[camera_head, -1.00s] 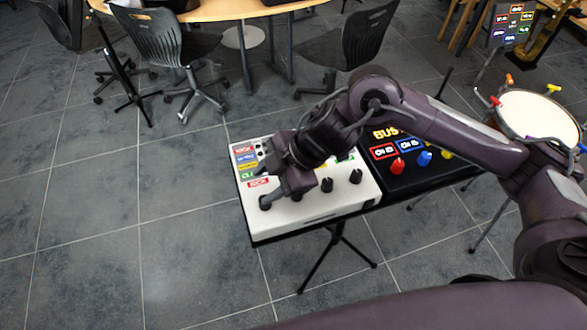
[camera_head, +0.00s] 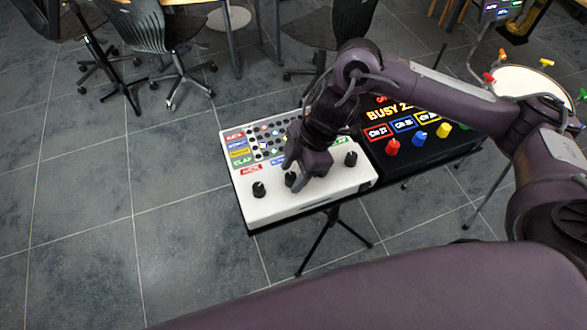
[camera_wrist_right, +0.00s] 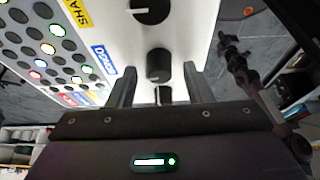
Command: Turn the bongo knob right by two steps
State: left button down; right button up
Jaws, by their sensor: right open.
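The bongo knob (camera_wrist_right: 158,65) is a black knob beside the blue bongo label (camera_wrist_right: 103,60) in the right wrist view. In the head view it seems to be the second black knob (camera_head: 291,179) from the left on the white instrument box (camera_head: 300,208). My right gripper (camera_head: 301,173) is open over the knob row. In the wrist view its fingers (camera_wrist_right: 162,72) stand on either side of the bongo knob, apparently without touching it. I cannot tell how deep they reach. My left gripper is not in view.
Neighbouring black knobs (camera_head: 259,189) and (camera_head: 351,159) stand in the same row; another is hidden behind my gripper. A black box (camera_head: 400,165) with coloured knobs adjoins at right. A drum (camera_head: 530,92) stands farther right.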

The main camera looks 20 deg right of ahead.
jog(key=c, duration=1)
jog(key=shift+s+r+m+t+p, duration=0.15)
jog(key=shift+m+t+p, duration=0.15)
jog(key=shift+m+p, duration=0.7)
jog(key=m+t+p, duration=0.1)
jog(key=m+p, duration=0.2)
jog(key=p, duration=0.2)
jog(key=m+t+h+p, duration=0.1)
jog(key=m+p, duration=0.3)
jog(key=p, duration=0.1)
jog(key=shift+s+a+r+t, duration=0.1)
jog(key=shift+t, duration=0.2)
jog(key=m+p, duration=0.2)
jog(key=p, duration=0.1)
jog(key=shift+a+t+h, duration=0.1)
jog(key=shift+t+h, duration=0.2)
jog(key=shift+h, duration=0.1)
jog(key=shift+f+m, duration=0.25)
jog(key=shift+m, duration=0.25)
jog(key=o, duration=1)
